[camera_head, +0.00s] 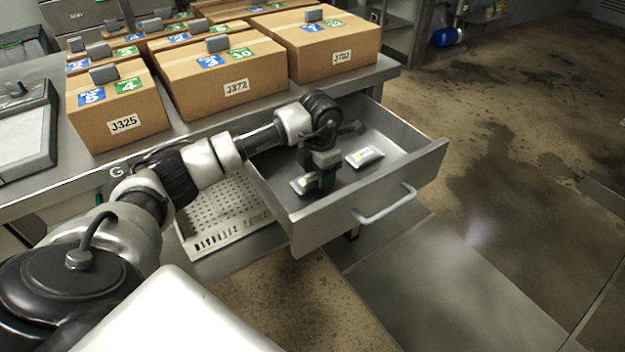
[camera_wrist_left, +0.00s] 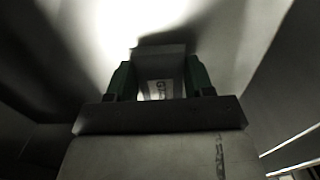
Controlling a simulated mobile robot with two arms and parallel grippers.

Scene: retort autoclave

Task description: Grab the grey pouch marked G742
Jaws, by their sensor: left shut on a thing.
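My left gripper (camera_head: 325,182) reaches down into the open metal drawer (camera_head: 297,216). It is shut on a grey pouch (camera_head: 302,185), which is partly hidden behind the gripper in the head view. In the left wrist view the pouch (camera_wrist_left: 160,90) sits between the two green fingers of the gripper (camera_wrist_left: 160,78). Part of its mark shows there and seems to start with G7; the rest is not readable. My right gripper is not in view.
The drawer's front wall and bar handle (camera_head: 386,205) stand on the near right side. Cardboard boxes (camera_head: 228,80) fill the steel table above. A perforated tray (camera_head: 222,212) is below, left of the drawer. Floor on the right is open.

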